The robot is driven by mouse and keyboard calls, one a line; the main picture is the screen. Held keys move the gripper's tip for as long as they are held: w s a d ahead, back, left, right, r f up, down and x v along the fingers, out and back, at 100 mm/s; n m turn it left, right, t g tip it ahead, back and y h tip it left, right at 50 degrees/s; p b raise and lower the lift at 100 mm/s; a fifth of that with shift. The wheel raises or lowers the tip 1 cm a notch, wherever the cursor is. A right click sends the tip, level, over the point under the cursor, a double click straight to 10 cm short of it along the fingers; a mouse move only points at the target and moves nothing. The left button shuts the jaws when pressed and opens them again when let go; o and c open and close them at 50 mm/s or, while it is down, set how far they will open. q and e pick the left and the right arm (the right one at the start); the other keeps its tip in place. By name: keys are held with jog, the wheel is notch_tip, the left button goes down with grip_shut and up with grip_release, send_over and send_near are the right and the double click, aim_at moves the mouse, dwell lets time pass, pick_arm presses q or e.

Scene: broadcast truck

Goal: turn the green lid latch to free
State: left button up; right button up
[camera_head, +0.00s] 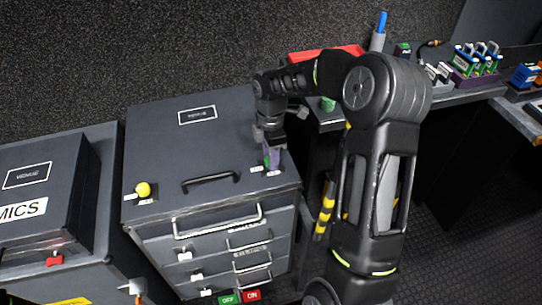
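The green lid latch (266,161) stands near the right front corner of the lid of a grey drawer case (158,120). Only a small part of the green shows beside the fingers. My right gripper (273,158) points down at the latch from above, its fingertips at or against it. Whether the fingers are closed on the latch is hidden by the gripper and too small to tell. A black handle (211,182) lies on the lid left of the latch. My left gripper is not in view.
A yellow knob (143,189) sits at the lid's left front corner. Drawers with bar handles and white latches form the case's front. Another grey case (66,165) with a red latch (54,260) stands at left. A bench with connectors (478,62) is at right.

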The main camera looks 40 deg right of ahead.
jog(key=o, duration=0.4)
notch_tip(320, 180, up, 8)
jog(key=shift+f+b, duration=0.1)
jog(key=shift+b, duration=0.25)
dwell(0.6)
